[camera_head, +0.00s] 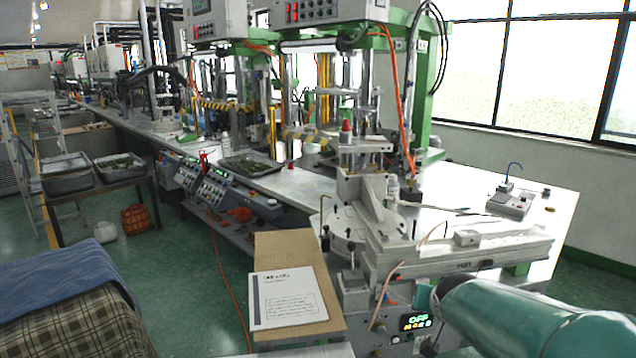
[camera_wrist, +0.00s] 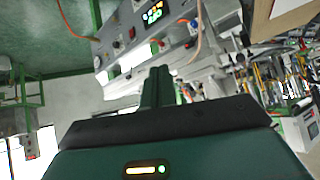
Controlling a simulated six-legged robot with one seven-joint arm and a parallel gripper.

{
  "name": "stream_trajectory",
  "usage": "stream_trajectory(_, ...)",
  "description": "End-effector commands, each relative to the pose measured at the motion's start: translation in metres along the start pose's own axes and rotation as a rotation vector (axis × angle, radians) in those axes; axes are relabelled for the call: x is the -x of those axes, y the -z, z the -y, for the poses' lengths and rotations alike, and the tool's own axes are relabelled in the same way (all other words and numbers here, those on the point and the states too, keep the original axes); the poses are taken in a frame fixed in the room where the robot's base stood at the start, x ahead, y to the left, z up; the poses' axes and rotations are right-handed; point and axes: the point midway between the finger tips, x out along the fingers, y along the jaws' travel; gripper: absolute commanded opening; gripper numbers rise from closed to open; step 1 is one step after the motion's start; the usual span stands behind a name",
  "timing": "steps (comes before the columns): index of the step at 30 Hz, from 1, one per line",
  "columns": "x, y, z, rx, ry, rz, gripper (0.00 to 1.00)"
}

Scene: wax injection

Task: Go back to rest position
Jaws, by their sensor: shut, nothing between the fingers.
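My gripper (camera_wrist: 158,84) shows in the wrist view with its dark green fingers together and nothing between them. In the wrist view it points at the front of a grey machine with a lit control panel (camera_wrist: 153,17), seen turned on its side. In the head view my teal arm reaches in from the lower right, in front of the machine's panel with the green "OFF" display (camera_head: 417,321). The arm partly hides the machine's lower front, and the fingers are not clear in that view.
A white workbench (camera_head: 290,187) carries green-framed presses and a metal rail (camera_head: 470,252). A board with a paper sheet (camera_head: 288,297) stands left of the panel. A checkered, blue-covered surface (camera_head: 60,300) is at lower left. Green floor (camera_head: 190,270) lies open between them.

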Motion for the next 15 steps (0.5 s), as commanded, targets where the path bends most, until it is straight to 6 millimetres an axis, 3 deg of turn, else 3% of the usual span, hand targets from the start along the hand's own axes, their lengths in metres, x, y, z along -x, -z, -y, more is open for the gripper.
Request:
stream_trajectory(1, 0.023, -0.008, 0.003, 0.022, -0.001, 0.016, 0.00)
stream_trajectory(6, 0.085, -0.048, 0.006, 0.101, 0.005, 0.108, 0.00)
stream_trajectory(15, 0.173, -0.133, 0.010, 0.249, 0.090, 0.272, 0.00)
